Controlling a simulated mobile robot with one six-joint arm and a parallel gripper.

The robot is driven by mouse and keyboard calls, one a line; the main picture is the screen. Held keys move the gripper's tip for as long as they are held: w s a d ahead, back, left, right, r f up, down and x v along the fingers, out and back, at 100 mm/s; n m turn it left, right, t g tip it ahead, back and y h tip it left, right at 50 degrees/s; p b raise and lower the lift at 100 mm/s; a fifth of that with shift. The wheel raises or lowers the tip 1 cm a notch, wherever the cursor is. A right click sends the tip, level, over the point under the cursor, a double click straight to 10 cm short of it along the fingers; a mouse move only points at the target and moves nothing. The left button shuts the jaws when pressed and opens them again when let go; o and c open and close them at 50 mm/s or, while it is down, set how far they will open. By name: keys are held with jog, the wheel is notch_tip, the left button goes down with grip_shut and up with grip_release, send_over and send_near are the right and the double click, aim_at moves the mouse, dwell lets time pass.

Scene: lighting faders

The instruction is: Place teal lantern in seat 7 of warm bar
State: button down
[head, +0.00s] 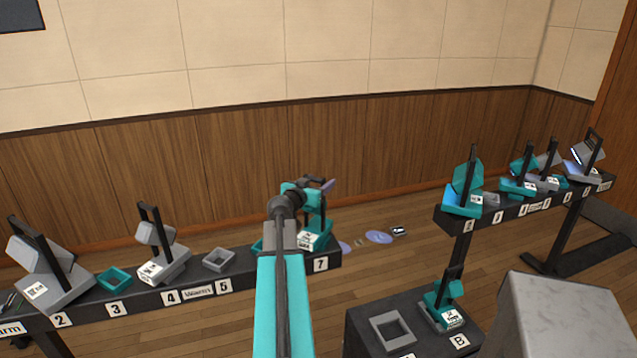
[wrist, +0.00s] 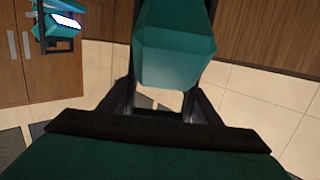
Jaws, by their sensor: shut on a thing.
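The teal lantern (head: 315,238) stands upright over the right end of the dark warm bar (head: 190,302), just behind the label 7 (head: 320,264). I cannot tell whether its base is fully down in the seat. My gripper (head: 318,186) is at the top of the lantern, shut on its dark upright handle. My arm hides part of the lantern and the bar to its left. In the wrist view the teal lamp head (wrist: 176,50) shows just beyond my gripper (wrist: 160,108); its base is hidden there.
Grey lanterns stand at seat 2 (head: 50,275) and seat 4 (head: 160,260). Empty frames show at seat 3 (head: 103,280) and seat 5 (head: 207,262). A low dark stand holds an empty grey frame (head: 374,331) and a teal lantern (head: 446,302). Another bar (head: 470,220) with several lanterns is right.

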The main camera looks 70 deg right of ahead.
dwell(0.3)
jog(key=c, duration=0.6)
grip_release()
jog(key=shift+a, duration=0.1)
jog(key=r+b, duration=0.2)
jog(key=b, duration=0.1)
send_over(314, 211)
jog(key=w+a, duration=0.2)
jog(key=w, duration=0.1)
jog(key=shift+a+f, duration=0.1)
jog(key=shift+a, duration=0.05)
dwell(0.5)
